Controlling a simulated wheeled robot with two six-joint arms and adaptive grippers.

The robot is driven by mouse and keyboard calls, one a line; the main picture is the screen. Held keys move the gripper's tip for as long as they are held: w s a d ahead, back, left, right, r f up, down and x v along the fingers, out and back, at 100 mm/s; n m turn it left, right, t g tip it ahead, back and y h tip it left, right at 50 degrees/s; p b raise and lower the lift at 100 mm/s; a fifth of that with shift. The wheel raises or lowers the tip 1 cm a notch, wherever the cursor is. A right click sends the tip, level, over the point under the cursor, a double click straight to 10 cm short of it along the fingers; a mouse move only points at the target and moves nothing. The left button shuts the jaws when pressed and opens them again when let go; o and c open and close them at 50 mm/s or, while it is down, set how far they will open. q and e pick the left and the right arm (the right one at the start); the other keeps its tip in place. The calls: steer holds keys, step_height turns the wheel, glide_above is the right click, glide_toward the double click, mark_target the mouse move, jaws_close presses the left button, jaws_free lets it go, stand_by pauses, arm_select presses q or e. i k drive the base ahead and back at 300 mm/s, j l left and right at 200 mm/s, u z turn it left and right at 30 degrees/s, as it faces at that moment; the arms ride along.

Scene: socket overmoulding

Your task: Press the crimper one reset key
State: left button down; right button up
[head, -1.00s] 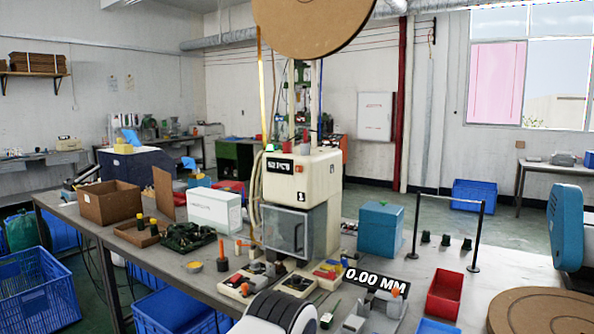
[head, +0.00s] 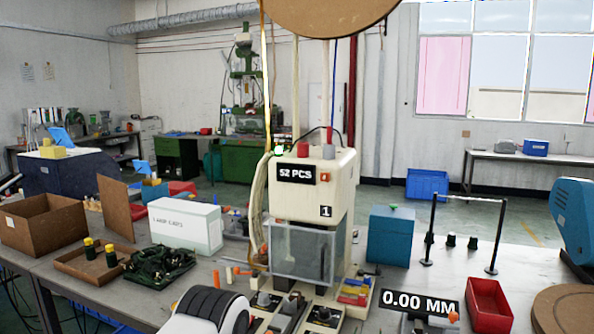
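Crimper one (head: 335,195) is a cream machine with a "1" label, standing on the bench in the middle of the head view. Its black display (head: 296,174) reads "52 PCS". A small orange key (head: 325,177) sits just right of the display; I cannot read its marking. A clear guard (head: 303,252) covers the lower front. A white and black rounded part of my own arm shows at the bottom edge, in front of the machine and to its left. No gripper fingers are in view.
A white carton (head: 185,226) and a dark green tangled pile (head: 160,265) lie left of the crimper. A blue box (head: 391,233), a "0.00 MM" display (head: 420,303) and a red bin (head: 489,305) stand to its right. Small control boxes crowd the bench before it.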

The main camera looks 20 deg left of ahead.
mark_target(325, 176)
steer(key=i+j, duration=0.15)
steer(key=i, duration=0.4)
steer(key=i+j, duration=0.2)
steer(key=i, duration=0.35)
